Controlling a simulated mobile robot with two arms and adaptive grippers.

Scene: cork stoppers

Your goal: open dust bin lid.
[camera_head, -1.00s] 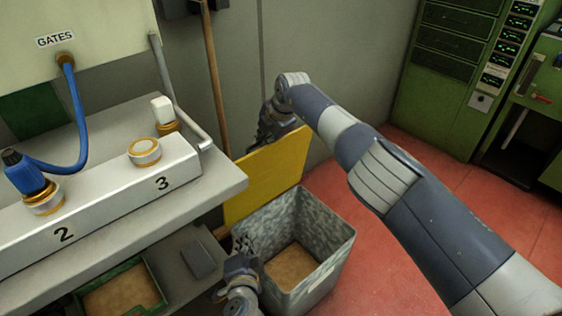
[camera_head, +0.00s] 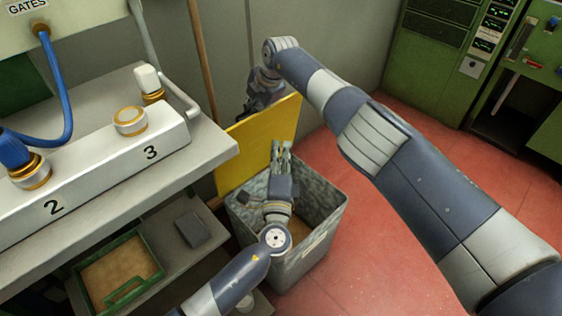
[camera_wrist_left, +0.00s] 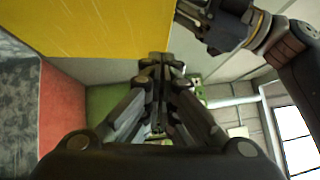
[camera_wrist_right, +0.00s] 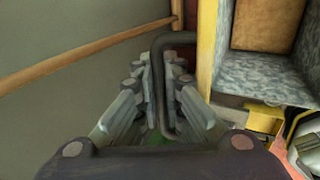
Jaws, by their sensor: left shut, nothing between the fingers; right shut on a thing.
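The dust bin (camera_head: 318,222) stands on the red floor with its mouth uncovered. Its yellow lid (camera_head: 235,158) stands raised, nearly upright, at the bin's back side. My right gripper (camera_head: 258,106) is behind the lid's upper edge. In the right wrist view its fingers are shut on the dark lid handle (camera_wrist_right: 157,85). My left gripper (camera_head: 281,150) is shut and empty, pointing up over the bin in front of the lid. In the left wrist view its fingertips (camera_wrist_left: 155,66) are close to the lid's yellow face (camera_wrist_left: 90,25); contact cannot be told.
A grey bench (camera_head: 205,150) with numbered stoppers stands left of the bin. Under it, a shelf holds a green tray (camera_head: 118,272) and a grey block (camera_head: 194,229). A brown pole (camera_head: 203,65) stands behind. Green cabinets (camera_head: 430,70) are at back right, with open red floor before them.

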